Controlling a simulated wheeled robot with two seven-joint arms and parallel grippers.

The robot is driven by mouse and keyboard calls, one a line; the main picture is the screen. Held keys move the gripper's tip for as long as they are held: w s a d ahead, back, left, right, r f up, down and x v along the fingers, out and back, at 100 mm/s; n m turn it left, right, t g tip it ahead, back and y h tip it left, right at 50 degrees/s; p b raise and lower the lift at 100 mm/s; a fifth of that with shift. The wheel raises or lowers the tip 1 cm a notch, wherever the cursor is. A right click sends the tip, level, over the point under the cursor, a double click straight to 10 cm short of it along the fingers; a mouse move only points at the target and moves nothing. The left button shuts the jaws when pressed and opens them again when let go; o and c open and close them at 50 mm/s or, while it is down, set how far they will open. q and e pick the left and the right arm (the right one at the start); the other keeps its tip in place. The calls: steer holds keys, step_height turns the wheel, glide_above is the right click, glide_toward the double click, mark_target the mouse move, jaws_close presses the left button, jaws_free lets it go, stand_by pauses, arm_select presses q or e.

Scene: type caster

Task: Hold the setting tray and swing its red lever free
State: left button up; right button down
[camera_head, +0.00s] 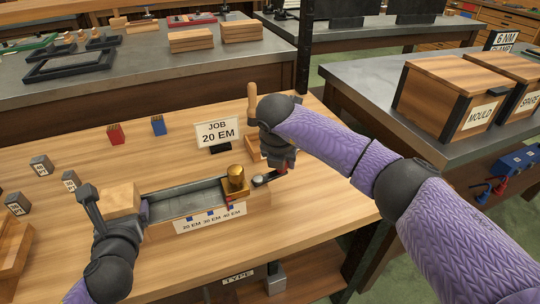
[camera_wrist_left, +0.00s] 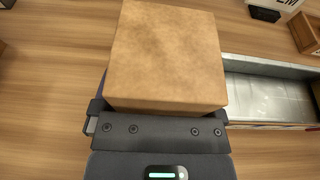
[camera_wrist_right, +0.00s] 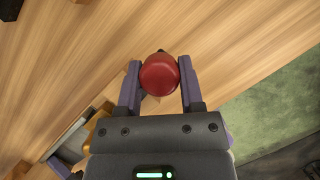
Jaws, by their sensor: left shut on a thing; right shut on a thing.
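My right gripper (camera_head: 268,178) is at the tray's right end. In the right wrist view its fingers are shut on the round red knob (camera_wrist_right: 160,75) of the lever. The lever's arm is mostly hidden.
A JOB 20 EM sign (camera_head: 217,134) stands behind the tray. Red (camera_head: 115,134) and blue (camera_head: 158,125) blocks and several small grey labelled blocks (camera_head: 41,166) stand on the table. A wooden handle (camera_head: 252,103) rises close behind my right gripper. Open tabletop lies behind the tray's left half.

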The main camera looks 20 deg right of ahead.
steer(key=s+m, duration=0.1)
steer(key=m, duration=0.1)
steer(key=s+m+g+h, duration=0.1)
steer(key=m, duration=0.1)
steer(key=s+m, duration=0.1)
steer(key=shift+a+m+g+h, duration=0.1)
steer(key=shift+m+g+h, duration=0.2)
steer(key=shift+m+g, duration=0.1)
stand_by(0.4)
steer(key=shift+c, duration=1.1)
jaws_free()
steer(key=v, duration=1.2)
